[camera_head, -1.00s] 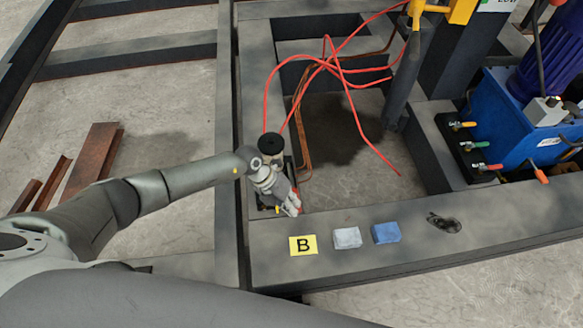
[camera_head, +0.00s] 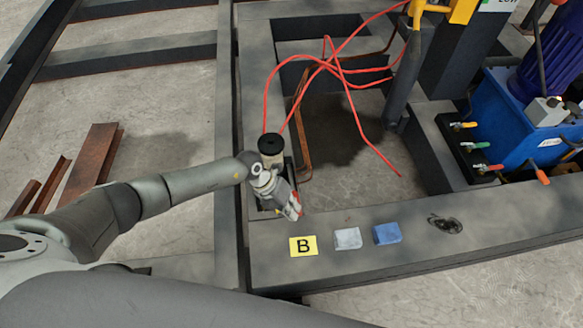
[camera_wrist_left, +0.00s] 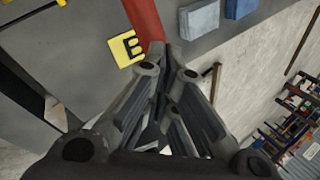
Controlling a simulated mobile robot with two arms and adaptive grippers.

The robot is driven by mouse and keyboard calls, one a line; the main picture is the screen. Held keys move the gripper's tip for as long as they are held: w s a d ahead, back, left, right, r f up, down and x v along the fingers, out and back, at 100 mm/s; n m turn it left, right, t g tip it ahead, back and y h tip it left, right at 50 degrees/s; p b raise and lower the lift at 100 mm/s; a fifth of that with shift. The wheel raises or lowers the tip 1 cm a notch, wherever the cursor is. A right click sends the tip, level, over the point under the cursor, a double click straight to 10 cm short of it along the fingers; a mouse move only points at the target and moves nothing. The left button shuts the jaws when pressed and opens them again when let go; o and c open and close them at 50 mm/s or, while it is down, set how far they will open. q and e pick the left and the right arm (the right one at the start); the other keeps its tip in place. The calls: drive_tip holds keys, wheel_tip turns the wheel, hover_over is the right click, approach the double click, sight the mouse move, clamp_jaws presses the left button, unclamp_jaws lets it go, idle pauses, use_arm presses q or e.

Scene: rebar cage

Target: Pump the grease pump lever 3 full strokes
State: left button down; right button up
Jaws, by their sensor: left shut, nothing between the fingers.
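The grease pump (camera_head: 271,146) shows as a black round top on the dark frame, mostly hidden behind my left arm. Its red lever shows in the left wrist view (camera_wrist_left: 146,20) as a thick red bar just beyond my fingertips. My left gripper (camera_head: 293,211) is beside the pump, pointing down and right in the head view. In the left wrist view, the fingers (camera_wrist_left: 167,62) are shut with nothing between them. The fingertips are close to the red bar; I cannot tell whether they touch it. My right gripper is not in view.
A yellow B label (camera_head: 303,246), a grey block (camera_head: 348,239) and a blue block (camera_head: 387,233) lie on the frame beam. Red hoses (camera_head: 340,70) loop above the frame opening. A blue hydraulic unit (camera_head: 510,120) stands at right.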

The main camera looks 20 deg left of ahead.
use_arm(q)
drive_tip(key=w+a+r+p, duration=0.3)
drive_tip(key=w+r, duration=0.4)
drive_tip(key=r, duration=0.4)
drive_tip(key=shift+r+p, duration=0.25)
drive_tip(key=shift+p, duration=0.6)
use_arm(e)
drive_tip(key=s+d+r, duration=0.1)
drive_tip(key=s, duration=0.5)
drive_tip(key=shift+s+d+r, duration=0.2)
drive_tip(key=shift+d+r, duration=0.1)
use_arm(q)
drive_tip(key=shift+r, duration=0.1)
